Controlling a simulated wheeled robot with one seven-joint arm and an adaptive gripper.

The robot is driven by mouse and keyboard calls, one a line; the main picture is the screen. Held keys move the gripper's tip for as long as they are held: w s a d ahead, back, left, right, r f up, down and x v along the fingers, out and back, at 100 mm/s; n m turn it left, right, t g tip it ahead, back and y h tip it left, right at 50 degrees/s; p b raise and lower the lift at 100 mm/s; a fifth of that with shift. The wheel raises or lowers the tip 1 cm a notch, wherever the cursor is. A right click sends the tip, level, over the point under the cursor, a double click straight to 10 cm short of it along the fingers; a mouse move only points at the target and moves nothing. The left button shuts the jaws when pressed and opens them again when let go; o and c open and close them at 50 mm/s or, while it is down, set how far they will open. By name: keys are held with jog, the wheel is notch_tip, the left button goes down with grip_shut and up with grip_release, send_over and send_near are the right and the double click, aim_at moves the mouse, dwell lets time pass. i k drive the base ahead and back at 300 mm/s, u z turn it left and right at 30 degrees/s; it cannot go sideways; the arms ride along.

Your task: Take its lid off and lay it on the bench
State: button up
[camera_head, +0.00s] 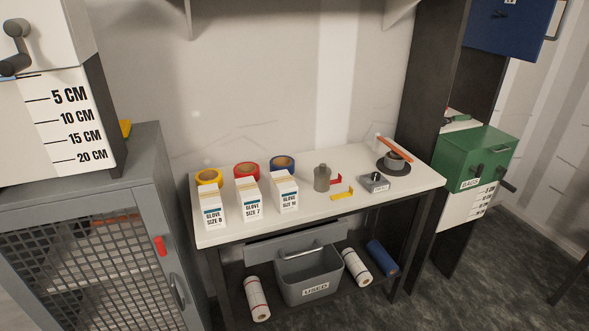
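The white bench (420,180) stands along the wall in the middle of the view. A small grey-green canister (322,182) with a narrower knob-like top stands upright on it, right of the glove boxes. A low grey box (374,183) with a dark knob on top and a white label lies to its right. A small grey pot (394,162) with an orange bar across its top stands on a dark round plate (383,169) at the right end. Which one the task means by "its" cannot be told. My gripper is not in view.
Glove boxes (248,200) and tape rolls (246,170) fill the bench's left half. Below are a grey USED bin (310,275) and several rolls. A grey mesh cabinet (95,260) stands left, a green box (470,155) right.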

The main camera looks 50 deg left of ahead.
aim_at(322, 171)
jog(key=k, duration=0.35)
jog(key=u, duration=1.75)
jog(key=i, duration=0.2)
jog(key=z, duration=0.1)
